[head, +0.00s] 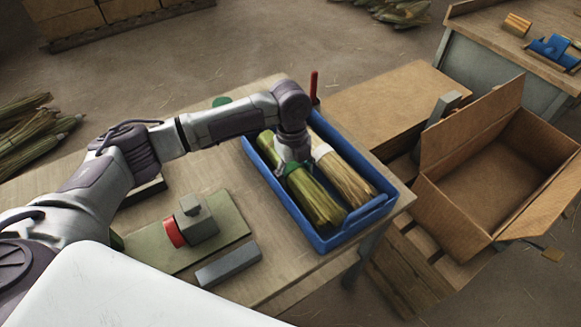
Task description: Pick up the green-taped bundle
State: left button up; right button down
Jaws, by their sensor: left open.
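A blue tray (368,219) on the workbench holds two straw bundles lying side by side. The left one, the green-taped bundle (318,203), is greenish straw with a bit of green showing close to the gripper. The right bundle (349,184) is paler, with a whitish band near its upper end. My left gripper (293,161) points down over the middle of the green-taped bundle. It is open, its fingertips at or just above the straw; whether they touch is hidden. The gripper and wrist cover part of this bundle. My right gripper is not in view.
A grey block device with a red part (175,233) sits on a green mat (150,255) left of the tray. A grey bar (229,264) lies in front. A red upright handle (313,84) stands behind the tray. An open cardboard box (480,190) is at right.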

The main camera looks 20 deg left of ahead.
pick_arm(q)
jog(key=c, duration=0.9)
jog(key=shift+c, duration=0.2)
